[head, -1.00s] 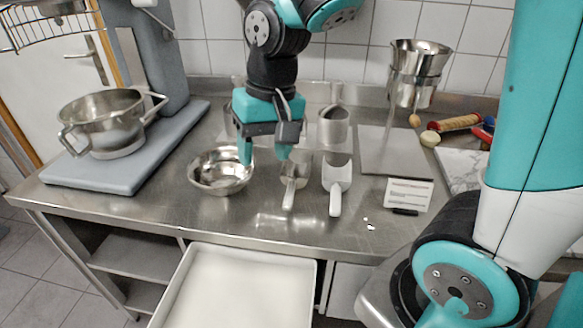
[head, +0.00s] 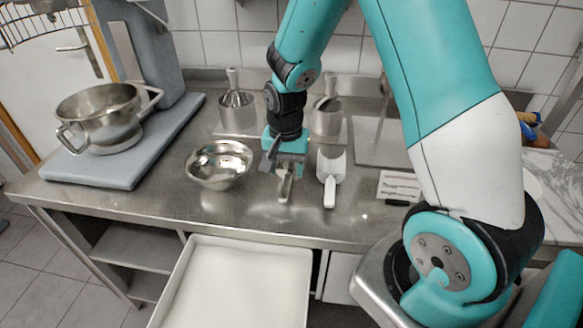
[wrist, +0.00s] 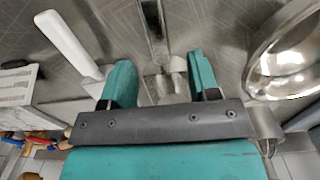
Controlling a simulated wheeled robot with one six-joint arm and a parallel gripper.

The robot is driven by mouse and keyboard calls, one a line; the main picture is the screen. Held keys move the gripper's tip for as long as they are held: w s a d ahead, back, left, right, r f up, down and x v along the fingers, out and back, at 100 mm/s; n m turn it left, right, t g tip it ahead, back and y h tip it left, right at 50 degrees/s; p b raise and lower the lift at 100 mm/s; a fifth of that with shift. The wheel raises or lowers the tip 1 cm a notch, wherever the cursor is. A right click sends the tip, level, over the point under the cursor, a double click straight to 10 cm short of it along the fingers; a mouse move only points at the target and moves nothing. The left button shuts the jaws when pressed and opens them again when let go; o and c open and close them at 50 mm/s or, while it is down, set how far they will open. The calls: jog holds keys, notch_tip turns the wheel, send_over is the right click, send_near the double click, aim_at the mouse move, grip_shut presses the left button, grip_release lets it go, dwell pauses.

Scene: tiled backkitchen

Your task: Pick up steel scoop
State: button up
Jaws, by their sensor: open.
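The steel scoop (head: 285,191) lies on the steel counter, its handle pointing to the front edge. In the wrist view the scoop's handle (wrist: 153,22) runs between the two teal fingers of my gripper (wrist: 158,72), which are apart. The scoop's bowl shows partly between them, with space on both sides. I cannot tell how far above the counter the fingertips are.
A white scoop (head: 331,178) lies close on the right. A steel bowl (head: 219,166) stands on the left. Steel holders (head: 237,112) stand behind my gripper. A printed card (head: 399,185) is farther right. The counter front is clear, with a white tray (head: 236,258) below it.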

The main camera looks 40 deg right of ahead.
aim_at(287, 181)
notch_tip(287, 181, down, 5)
jog(key=shift+s+f+p, duration=0.1)
jog(key=shift+s+p, duration=0.05)
jog(key=shift+p, duration=0.55)
jog(key=shift+c, duration=0.2)
grip_shut()
